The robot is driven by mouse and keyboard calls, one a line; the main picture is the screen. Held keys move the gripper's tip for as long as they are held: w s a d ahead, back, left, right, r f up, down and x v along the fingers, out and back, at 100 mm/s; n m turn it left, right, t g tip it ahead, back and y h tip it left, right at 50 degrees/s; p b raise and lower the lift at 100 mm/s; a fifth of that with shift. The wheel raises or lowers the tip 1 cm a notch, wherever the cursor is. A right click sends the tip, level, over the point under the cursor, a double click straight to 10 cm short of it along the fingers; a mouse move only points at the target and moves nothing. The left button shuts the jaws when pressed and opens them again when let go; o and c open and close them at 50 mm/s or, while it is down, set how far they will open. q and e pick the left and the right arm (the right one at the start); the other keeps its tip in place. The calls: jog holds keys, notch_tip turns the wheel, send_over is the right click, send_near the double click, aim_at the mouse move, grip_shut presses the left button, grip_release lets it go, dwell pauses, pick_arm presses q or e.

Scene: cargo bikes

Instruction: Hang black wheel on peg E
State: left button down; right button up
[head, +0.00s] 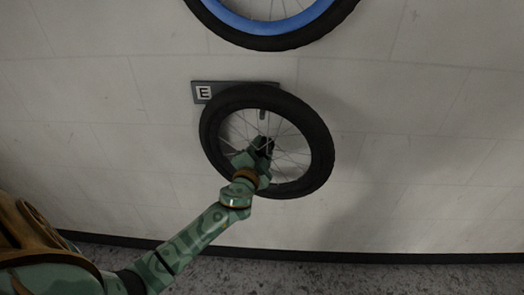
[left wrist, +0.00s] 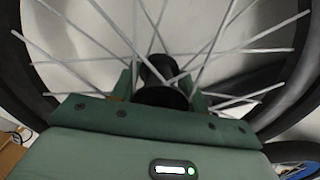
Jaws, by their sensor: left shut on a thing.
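The black wheel (head: 318,148) is held upright in front of the wall, its rim overlapping the plate of peg E (head: 199,92). A small dark piece, which looks like the peg (head: 262,114), shows through the spokes just below the upper rim. I cannot tell whether the rim rests on it. My left gripper (head: 265,147) is shut on the wheel's hub. In the left wrist view the dark hub (left wrist: 160,85) sits between the green fingers, with the spokes spreading out around it. My right gripper is in neither view.
A wheel with a blue rim (head: 262,22) hangs on the wall above. The wall (head: 420,130) to the right is bare. A dark skirting strip (head: 400,257) runs along the floor. A blue-rimmed thing (left wrist: 298,172) shows at the lower right of the left wrist view.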

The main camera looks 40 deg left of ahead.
pick_arm(q)
jog(key=shift+r, duration=0.15)
jog(key=c, duration=0.7)
grip_release()
jog(key=shift+o, duration=0.2)
jog(key=shift+s+f, duration=0.1)
jog(key=shift+f, duration=0.1)
jog(key=v, duration=1.6)
jog(key=shift+b, duration=0.4)
jog(key=shift+s+d+r, duration=0.1)
jog(key=shift+r, duration=0.05)
